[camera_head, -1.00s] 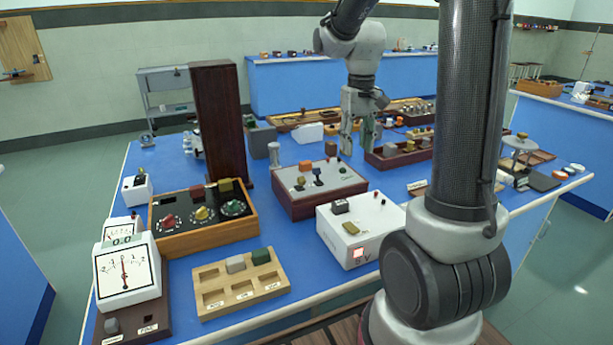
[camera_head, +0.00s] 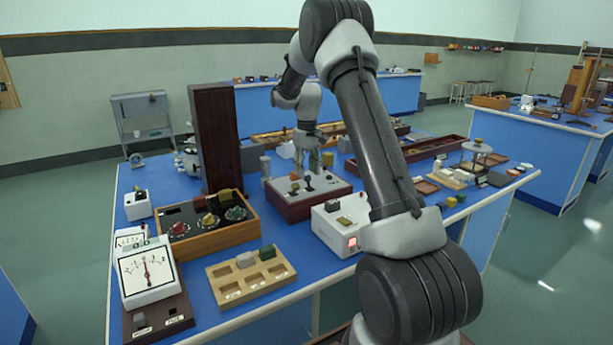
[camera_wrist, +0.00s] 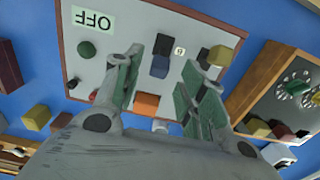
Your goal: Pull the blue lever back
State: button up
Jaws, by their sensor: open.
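The blue lever (camera_wrist: 160,66) stands on the grey top of a control box (camera_head: 325,205) with dark red sides. In the wrist view it lies between my two fingers, next to a black piece (camera_wrist: 162,44). In the head view a dark lever (camera_head: 309,183) stands mid-panel, its blue colour hard to make out. My gripper (camera_head: 314,162) is open, pointing down just above the panel. I cannot tell whether either finger touches the lever. A green knob (camera_wrist: 86,48) and an "OFF" label (camera_wrist: 92,19) are also on the panel.
A white box (camera_head: 340,222) with a red light stands at the front right of the control box. A wooden case with dials (camera_head: 210,240) is at its left, with a tall dark post (camera_head: 214,135) behind. A compartment tray (camera_head: 250,282) lies in front.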

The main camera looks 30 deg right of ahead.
aim_at(309, 184)
jog(key=shift+f, duration=1.25)
jog(key=shift+c, duration=0.2)
grip_shut()
jog(key=shift+s, duration=0.15)
jog(key=s+t, duration=0.1)
jog(key=t, duration=0.2)
jog(key=shift+s+d+r+t, duration=0.1)
jog(key=shift+s+r+t, duration=0.1)
jog(key=shift+s+t, duration=0.15)
jog(key=shift+s+f+t, duration=0.1)
jog(key=shift+s+t, duration=0.55)
jog(key=shift+t, duration=0.7)
jog(key=shift+s+t, duration=0.1)
jog(key=shift+t, duration=0.2)
